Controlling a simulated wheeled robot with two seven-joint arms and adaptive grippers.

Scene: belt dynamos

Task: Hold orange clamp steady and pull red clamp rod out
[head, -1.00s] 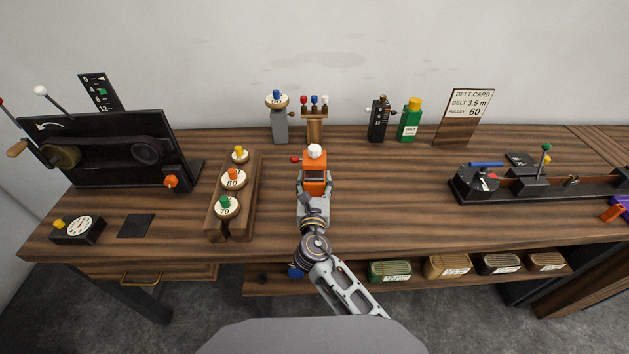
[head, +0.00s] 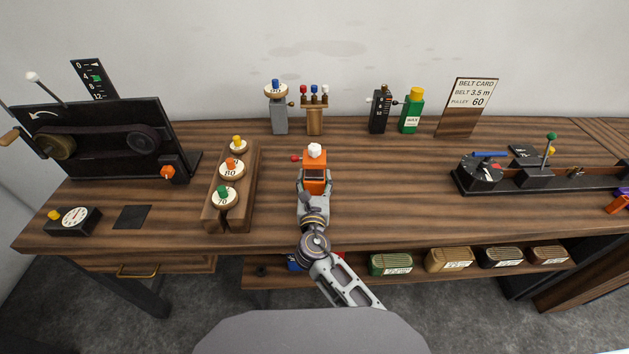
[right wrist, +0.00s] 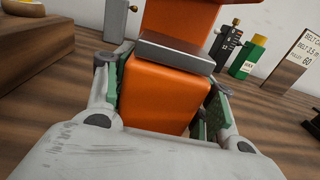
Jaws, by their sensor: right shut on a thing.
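The orange clamp (head: 314,159) stands upright on the wooden bench, with a white knob (head: 315,149) on top. A red tip, which looks like the end of the red clamp rod (head: 295,159), sticks out of its left side. My right gripper (head: 314,190) is shut on the clamp's lower front. In the right wrist view its two green-padded fingers sit on either side of the orange body (right wrist: 160,95), below a grey band. The red rod does not show in the right wrist view. My left gripper is not in view.
A wooden rack of numbered pulleys (head: 245,190) stands left of the clamp. A black belt machine (head: 95,140) is at far left. Behind stand a grey post (head: 279,118) and a small wooden peg stand (head: 315,120). The bench right of the clamp is clear up to a black rail device (head: 520,188).

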